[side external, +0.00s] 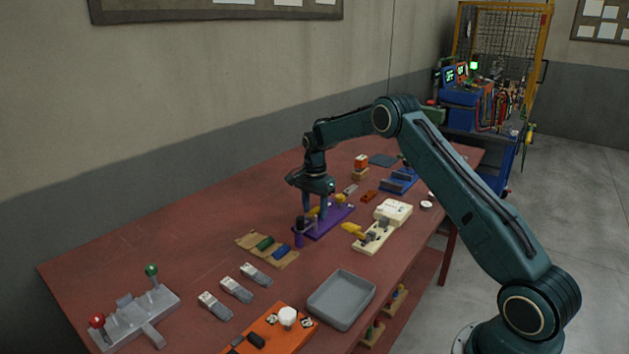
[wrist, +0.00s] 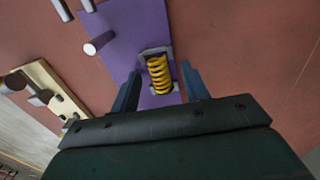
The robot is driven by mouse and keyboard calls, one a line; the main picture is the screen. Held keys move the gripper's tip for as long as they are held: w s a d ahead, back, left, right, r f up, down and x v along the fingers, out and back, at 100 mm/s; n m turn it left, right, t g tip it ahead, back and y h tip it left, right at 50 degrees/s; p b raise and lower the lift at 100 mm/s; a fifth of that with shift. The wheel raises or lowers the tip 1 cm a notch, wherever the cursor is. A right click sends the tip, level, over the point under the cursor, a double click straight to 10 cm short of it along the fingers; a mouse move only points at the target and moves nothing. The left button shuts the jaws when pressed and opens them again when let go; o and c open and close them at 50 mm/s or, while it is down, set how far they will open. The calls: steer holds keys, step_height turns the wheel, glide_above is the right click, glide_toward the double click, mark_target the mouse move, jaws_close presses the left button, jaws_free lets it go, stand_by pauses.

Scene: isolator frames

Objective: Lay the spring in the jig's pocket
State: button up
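The yellow coil spring (wrist: 160,75) lies lengthwise between two small grey end pieces on the purple jig (wrist: 118,50), which look like the ends of its pocket. My gripper (wrist: 160,86) is open, with one dark finger on each side of the spring. Purple surface shows between the spring and each finger, so neither appears to touch it. In the side external view my gripper (side external: 317,206) is low over the purple jig (side external: 337,220), and its fingers partly hide the spring. Whether the spring is fully seated is hard to tell.
Upright posts (wrist: 98,43) stand on the jig. A cream fixture (side external: 372,238) with a yellow part is to its right, and a tan board (side external: 283,256) with green and blue pieces is in front. A grey tray (side external: 341,298) stands nearer.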

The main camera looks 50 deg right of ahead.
mark_target(315, 209)
steer(key=shift+r, duration=0.1)
step_height(315, 209, up, 14)
steer(key=shift+f, duration=0.2)
stand_by(0.7)
steer(key=shift+a+r, duration=0.1)
stand_by(0.4)
